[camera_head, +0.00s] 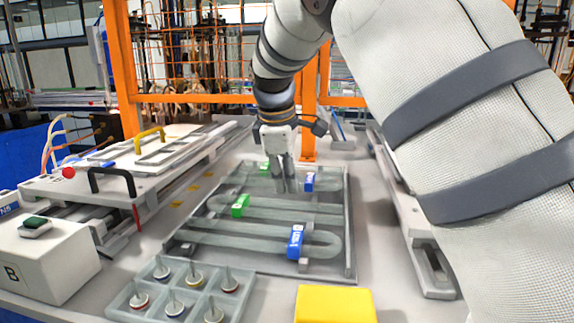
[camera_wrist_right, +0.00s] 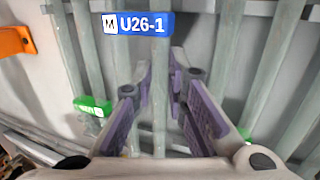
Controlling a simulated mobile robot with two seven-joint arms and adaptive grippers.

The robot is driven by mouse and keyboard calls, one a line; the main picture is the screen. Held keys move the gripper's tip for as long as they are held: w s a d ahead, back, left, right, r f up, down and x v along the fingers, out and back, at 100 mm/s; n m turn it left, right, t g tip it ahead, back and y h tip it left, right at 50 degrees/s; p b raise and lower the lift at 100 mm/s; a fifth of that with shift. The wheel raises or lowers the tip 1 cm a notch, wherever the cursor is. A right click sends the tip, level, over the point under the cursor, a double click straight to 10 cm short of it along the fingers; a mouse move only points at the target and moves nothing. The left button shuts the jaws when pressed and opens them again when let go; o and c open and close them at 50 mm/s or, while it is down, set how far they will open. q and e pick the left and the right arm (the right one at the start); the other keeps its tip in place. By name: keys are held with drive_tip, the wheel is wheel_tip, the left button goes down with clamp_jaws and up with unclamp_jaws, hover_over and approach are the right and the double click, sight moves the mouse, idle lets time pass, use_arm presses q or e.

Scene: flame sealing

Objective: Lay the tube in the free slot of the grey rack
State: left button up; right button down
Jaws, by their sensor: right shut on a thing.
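The grey rack (camera_head: 349,232) lies flat on the table, with pale U-shaped tubes along it. My right gripper (camera_head: 286,187) points down over the far part of the rack, between another blue tag (camera_head: 309,181) and green tag (camera_head: 265,168). In the right wrist view its fingers (camera_wrist_right: 160,88) are shut on a pale tube (camera_wrist_right: 159,125). A blue tag reading U26-1 (camera_wrist_right: 138,24) shows beyond the fingers. I cannot tell whether the held tube touches the rack. My left gripper is not in view.
A grey tray (camera_head: 182,290) with several upright pins and a yellow block (camera_head: 335,304) stand at the front. A white box marked B (camera_head: 42,262) and a bench with a black handle (camera_head: 110,182) are on the left. A long white fixture (camera_head: 408,215) borders the right.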

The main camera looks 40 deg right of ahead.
drive_tip(key=shift+f, duration=0.6)
idle(0.4)
drive_tip(key=c, duration=1.5)
unclamp_jaws()
drive_tip(key=v, duration=1.2)
drive_tip(key=shift+d, duration=0.1)
